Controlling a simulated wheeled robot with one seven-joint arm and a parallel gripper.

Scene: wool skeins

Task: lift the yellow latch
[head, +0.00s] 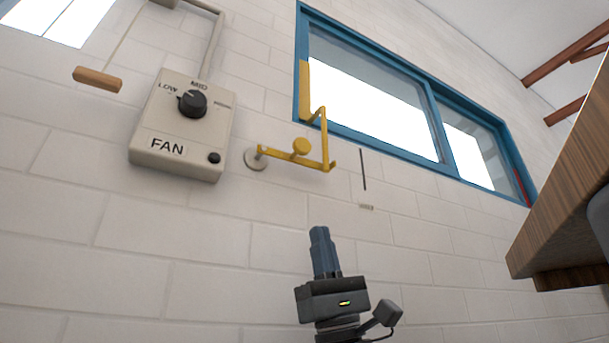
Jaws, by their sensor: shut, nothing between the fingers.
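The yellow latch (299,157) is on the white brick wall under the blue-framed window. It has a horizontal bar with a round knob on it, and its left end meets a round grey mount on the wall. Its right end meets the lower part of a yellow bracket that runs up to the window frame; whether the bar rests in it is hard to tell. My gripper (320,233) is below the latch in the picture, pointing up, its fingers shut and empty. A gap shows between the fingertips and the latch.
A fan control box (181,125) with a black dial is on the wall left of the latch. A wooden pull handle (97,79) hangs on a cord further left. A wooden piece (565,190) juts in at the right.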

